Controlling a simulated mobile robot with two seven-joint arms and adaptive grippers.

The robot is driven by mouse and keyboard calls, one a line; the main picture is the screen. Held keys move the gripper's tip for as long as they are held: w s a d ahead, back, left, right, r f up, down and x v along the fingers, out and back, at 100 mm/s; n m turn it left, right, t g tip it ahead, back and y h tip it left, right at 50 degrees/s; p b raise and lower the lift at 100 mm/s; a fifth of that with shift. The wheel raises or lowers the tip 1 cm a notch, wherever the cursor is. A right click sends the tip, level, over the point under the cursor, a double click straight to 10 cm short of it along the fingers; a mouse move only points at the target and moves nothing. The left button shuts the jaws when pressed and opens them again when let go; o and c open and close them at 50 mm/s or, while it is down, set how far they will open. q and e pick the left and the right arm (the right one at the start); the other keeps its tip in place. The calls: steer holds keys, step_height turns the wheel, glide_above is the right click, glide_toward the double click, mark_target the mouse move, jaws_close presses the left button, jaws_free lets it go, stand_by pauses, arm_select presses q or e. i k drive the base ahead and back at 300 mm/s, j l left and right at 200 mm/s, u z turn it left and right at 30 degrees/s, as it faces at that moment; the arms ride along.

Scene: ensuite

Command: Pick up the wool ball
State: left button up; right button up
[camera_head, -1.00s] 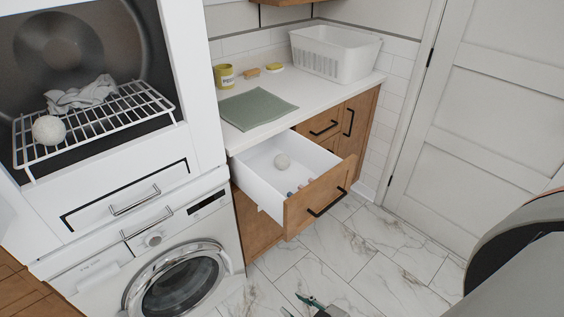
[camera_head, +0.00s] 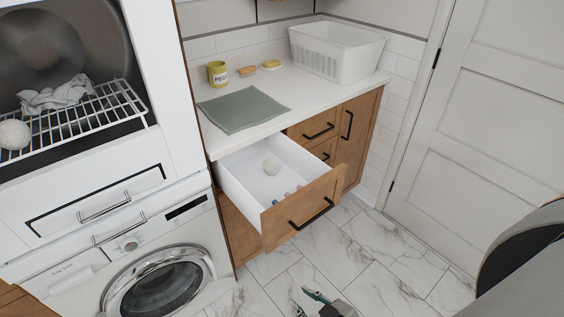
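A second similar ball (camera_head: 14,134) sits on the wire rack (camera_head: 75,120) at the far left, partly cut by the picture's edge. My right gripper (camera_head: 305,302) shows at the bottom edge, low in front of the drawer and apart from it. Its fingers are spread and nothing shows between them. My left gripper is not in view.
Several small items (camera_head: 283,195) lie in the drawer by its front. On the counter (camera_head: 285,122) are a green mat (camera_head: 243,110), a yellow mug (camera_head: 217,74) and a white basket (camera_head: 335,52). A washing machine (camera_head: 160,280) stands left; a door (camera_head: 490,130) is right. Marble floor is clear.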

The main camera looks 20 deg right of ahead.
mark_target(270, 166)
steer(key=i+l, duration=0.1)
steer(key=l, duration=0.65)
steer(key=i+l, duration=0.1)
steer(key=l, duration=0.65)
steer(key=i+l, duration=0.1)
steer(key=l, duration=0.65)
steer(key=i+l, duration=0.15)
steer(key=l, duration=0.6)
steer(key=u, duration=0.05)
